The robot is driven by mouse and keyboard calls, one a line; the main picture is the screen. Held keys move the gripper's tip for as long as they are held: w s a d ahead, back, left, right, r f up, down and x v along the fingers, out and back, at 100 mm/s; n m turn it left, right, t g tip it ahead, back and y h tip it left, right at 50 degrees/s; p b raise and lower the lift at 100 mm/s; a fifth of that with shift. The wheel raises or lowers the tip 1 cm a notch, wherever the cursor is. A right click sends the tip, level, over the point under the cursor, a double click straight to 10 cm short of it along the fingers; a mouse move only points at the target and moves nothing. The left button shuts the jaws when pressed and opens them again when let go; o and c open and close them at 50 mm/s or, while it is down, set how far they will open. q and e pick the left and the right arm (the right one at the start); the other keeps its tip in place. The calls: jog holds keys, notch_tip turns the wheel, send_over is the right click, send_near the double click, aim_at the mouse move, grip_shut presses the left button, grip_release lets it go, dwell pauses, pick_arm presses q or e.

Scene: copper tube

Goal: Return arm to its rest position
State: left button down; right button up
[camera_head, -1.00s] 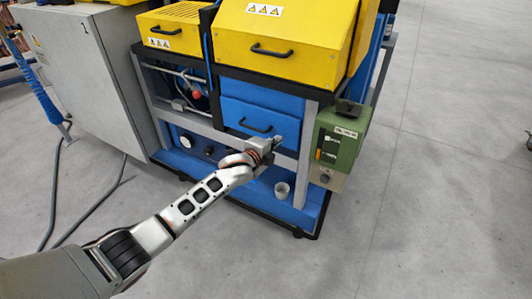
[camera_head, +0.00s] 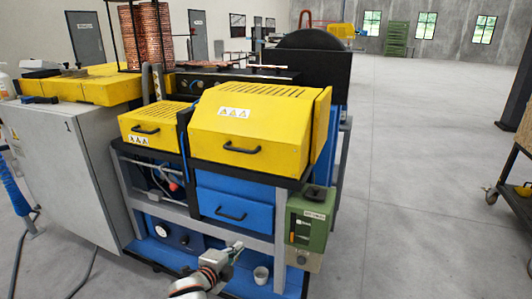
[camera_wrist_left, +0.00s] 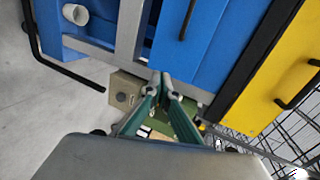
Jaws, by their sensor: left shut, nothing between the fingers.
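My left gripper (camera_head: 236,250) is in front of the machine's lower part, below the blue drawer (camera_head: 226,204) and left of the green box (camera_head: 308,235). Its arm comes in from the bottom edge, and only the end of it shows. In the left wrist view the two fingers (camera_wrist_left: 165,84) meet at the tips, with nothing between them. The blue panels and part of the green box (camera_wrist_left: 125,98) show beyond them. My right gripper is in neither view.
A white cup (camera_head: 261,275) stands on the machine's blue base shelf, close to the gripper in the picture. A yellow-hooded unit (camera_head: 250,130) is above the drawer. A grey cabinet (camera_head: 70,175) stands at left. The floor at right is open, with a cart (camera_head: 515,195) at the edge.

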pick_arm(q)
jog(key=s+f+n+g+p, duration=0.1)
jog(key=s+f+n, duration=0.3)
jog(key=s, duration=0.5)
jog(key=s+f+n+p, duration=0.1)
jog(key=s+f+n, duration=0.3)
jog(key=s, duration=0.5)
jog(key=s+a+f+n+g+y, duration=0.1)
jog(key=s+a+n, duration=0.3)
jog(key=s, duration=0.6)
jog(key=s+a+f+n+g+y+p, duration=0.1)
jog(key=s+a+n, duration=0.3)
jog(key=s, duration=0.6)
jog(key=shift+s+a+f+n+p, duration=0.2)
jog(key=shift+s+f+n+p, duration=0.1)
jog(key=shift+f+n, duration=0.25)
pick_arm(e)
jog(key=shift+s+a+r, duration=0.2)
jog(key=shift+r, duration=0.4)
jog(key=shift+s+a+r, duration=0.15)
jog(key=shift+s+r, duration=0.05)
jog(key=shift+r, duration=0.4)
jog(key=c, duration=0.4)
pick_arm(q)
jog(key=shift+a, duration=0.15)
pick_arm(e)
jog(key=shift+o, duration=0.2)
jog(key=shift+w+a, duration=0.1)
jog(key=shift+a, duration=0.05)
